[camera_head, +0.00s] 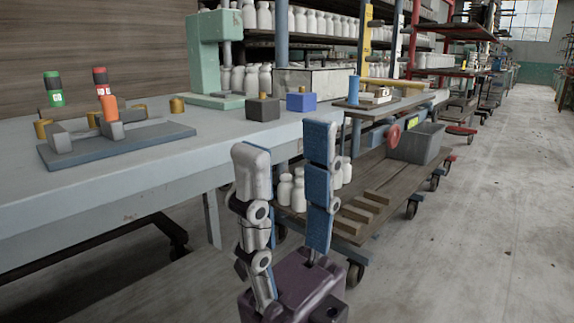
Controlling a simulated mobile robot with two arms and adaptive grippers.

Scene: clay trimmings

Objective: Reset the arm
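My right gripper (285,160) shows at the lower middle of the head view, pointing up. Its two fingers stand wide apart with nothing between them, so it is open and empty. One finger shows a pale grey back, the other a blue ridged pad. It stands in front of the right end of the grey workbench (120,205), over the aisle side, and appears apart from it. My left gripper is not in the head view.
The bench holds a dark fixture plate (170,142), a green press (205,60), a dark block (262,108) and a blue block (301,101). A low wooden cart (375,175) with white bottles and a grey bin (417,143) stands behind my gripper. The floor (475,230) at right is clear.

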